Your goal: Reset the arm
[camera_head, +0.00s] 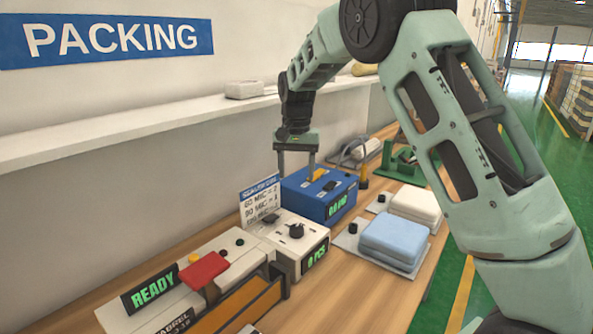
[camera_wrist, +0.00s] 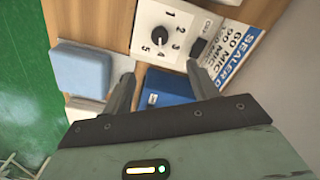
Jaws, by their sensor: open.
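My arm reaches over the table (camera_head: 350,295) from the right in the head view. My gripper (camera_head: 297,168) points down above the back of the blue box (camera_head: 325,197), which has a lit display. In the wrist view my gripper (camera_wrist: 160,88) is open, with its two fingers apart and nothing between them. The blue box (camera_wrist: 168,88) shows below and between the fingers. The white dial box (camera_wrist: 170,30) lies beyond the fingertips. I cannot tell whether a fingertip touches the blue box.
A folded light-blue mattress (camera_head: 393,238) and a white one (camera_head: 415,206) rest on plates at the table's right. A machine reading READY (camera_head: 150,290) and a white dial box (camera_head: 290,240) stand in front. A shelf (camera_head: 150,120) runs along the wall. A green device (camera_head: 402,165) stands behind.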

